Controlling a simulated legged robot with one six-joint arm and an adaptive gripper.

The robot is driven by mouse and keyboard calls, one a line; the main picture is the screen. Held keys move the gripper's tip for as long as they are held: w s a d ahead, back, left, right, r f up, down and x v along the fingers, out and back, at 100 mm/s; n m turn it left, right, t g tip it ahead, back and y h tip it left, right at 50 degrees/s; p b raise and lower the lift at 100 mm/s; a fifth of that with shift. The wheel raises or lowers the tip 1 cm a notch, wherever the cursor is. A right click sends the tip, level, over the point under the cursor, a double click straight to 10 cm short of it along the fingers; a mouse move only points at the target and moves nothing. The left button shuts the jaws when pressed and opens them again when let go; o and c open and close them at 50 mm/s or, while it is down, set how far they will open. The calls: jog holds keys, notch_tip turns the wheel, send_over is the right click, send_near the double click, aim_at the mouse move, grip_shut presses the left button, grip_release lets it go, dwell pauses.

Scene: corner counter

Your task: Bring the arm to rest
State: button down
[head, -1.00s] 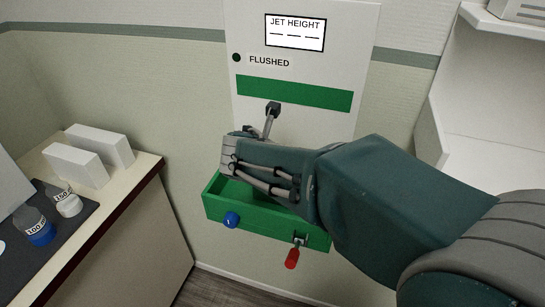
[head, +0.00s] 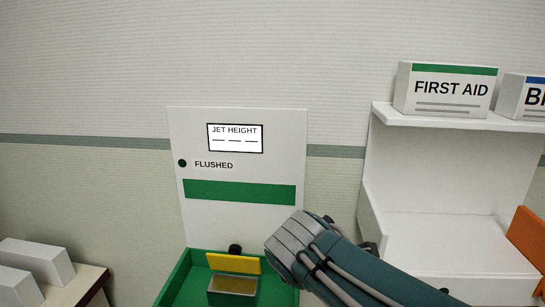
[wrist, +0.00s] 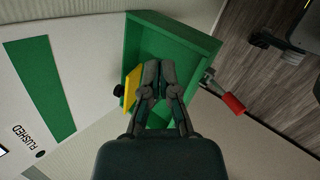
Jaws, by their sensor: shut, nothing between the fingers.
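My gripper (wrist: 159,68) is shut and empty in the wrist view, its fingers together in front of the open green basin (wrist: 178,37). Whether the fingers touch the basin cannot be told. In the head view my arm reaches in from the lower right, and its grey end (head: 290,245) is beside the basin (head: 172,288) on the white wall panel (head: 240,223); the fingertips are hidden there. A yellow plate (head: 233,264) stands inside the basin, with a black knob (head: 235,249) behind it. A red-handled lever (wrist: 234,103) sticks out from the basin's side.
The panel carries a "JET HEIGHT" label (head: 235,138) and a green band (head: 239,192). White shelves (head: 450,240) with a first aid box (head: 445,90) stand at right, near an orange object (head: 527,240). White boxes (head: 38,262) sit on the left counter. The wall above is clear.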

jog(key=s+d+f+m+y, duration=0.1)
jog(key=s+d+f+m, duration=0.1)
jog(key=s+d+m, duration=0.2)
jog(key=s+d+f+m+g+y, duration=0.1)
jog(key=s+d+f+m, duration=0.2)
jog(key=s+m, duration=0.6)
jog(key=shift+s+d+m+g, duration=0.35)
jog(key=shift+d+m, duration=0.9)
jog(key=shift+m, duration=2.15)
jog(key=shift+f, duration=0.1)
